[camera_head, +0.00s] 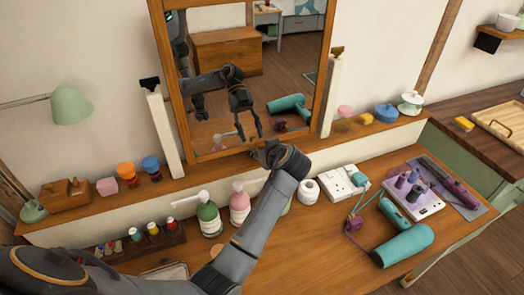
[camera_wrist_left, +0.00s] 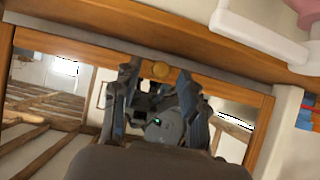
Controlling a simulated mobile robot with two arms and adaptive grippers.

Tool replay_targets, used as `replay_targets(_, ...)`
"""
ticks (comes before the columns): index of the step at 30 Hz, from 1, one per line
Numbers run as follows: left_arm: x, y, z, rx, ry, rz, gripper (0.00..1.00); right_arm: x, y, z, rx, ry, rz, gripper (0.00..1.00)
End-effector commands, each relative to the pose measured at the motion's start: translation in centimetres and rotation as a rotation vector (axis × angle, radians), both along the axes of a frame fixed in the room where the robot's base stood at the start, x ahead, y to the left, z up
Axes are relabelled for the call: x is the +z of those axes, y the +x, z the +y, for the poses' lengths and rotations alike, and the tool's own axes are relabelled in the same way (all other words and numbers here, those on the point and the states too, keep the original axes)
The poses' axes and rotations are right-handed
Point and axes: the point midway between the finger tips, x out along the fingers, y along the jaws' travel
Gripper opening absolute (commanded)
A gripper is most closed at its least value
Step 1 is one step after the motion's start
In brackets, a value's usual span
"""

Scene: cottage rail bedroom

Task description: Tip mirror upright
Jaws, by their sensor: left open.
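The wood-framed mirror (camera_head: 160,65) hangs between two white posts at the back of the dresser, and its glass reflects my arm and the room. I cannot tell its exact tilt. My left gripper (camera_head: 265,147) is at the mirror's lower edge, its fingers mostly hidden by my wrist. My right gripper is not in view.
The left post (camera_head: 163,130) and right post (camera_head: 332,95) flank the mirror. Small jars line the back ledge. A green lamp (camera_head: 70,104) is at left.

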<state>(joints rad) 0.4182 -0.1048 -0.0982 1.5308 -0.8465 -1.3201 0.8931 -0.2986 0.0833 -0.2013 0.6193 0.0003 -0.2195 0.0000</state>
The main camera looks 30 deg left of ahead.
Motion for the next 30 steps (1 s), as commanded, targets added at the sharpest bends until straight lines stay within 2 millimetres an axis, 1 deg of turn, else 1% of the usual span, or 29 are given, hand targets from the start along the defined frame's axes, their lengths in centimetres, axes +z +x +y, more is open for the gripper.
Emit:
replay_targets(2, 0.5, 0.0, 0.0, 0.0, -0.001, -0.002, 0.43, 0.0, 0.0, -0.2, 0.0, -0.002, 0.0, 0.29)
replay_targets(5, 1.8, 0.1, 0.0, 0.0, -0.001, -0.005, 0.43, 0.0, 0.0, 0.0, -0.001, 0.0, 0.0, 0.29)
replay_targets(12, 6.5, 0.1, 0.0, 0.001, -0.003, -0.006, 0.43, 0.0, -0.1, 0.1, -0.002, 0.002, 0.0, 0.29)
replay_targets(15, 8.1, 0.1, 0.0, 0.0, -0.003, -0.004, 0.43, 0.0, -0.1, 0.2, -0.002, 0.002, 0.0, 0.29)
replay_targets(18, 9.2, 0.1, 0.0, 0.0, -0.002, -0.003, 0.43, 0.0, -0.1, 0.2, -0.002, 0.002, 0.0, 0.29)
replay_targets(22, 9.9, 0.0, 0.0, 0.0, -0.002, 0.0, 0.43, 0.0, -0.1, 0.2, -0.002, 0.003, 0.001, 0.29)
replay_targets(30, 10.0, 0.0, 0.0, 0.0, -0.001, 0.001, 0.43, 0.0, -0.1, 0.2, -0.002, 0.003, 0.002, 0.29)
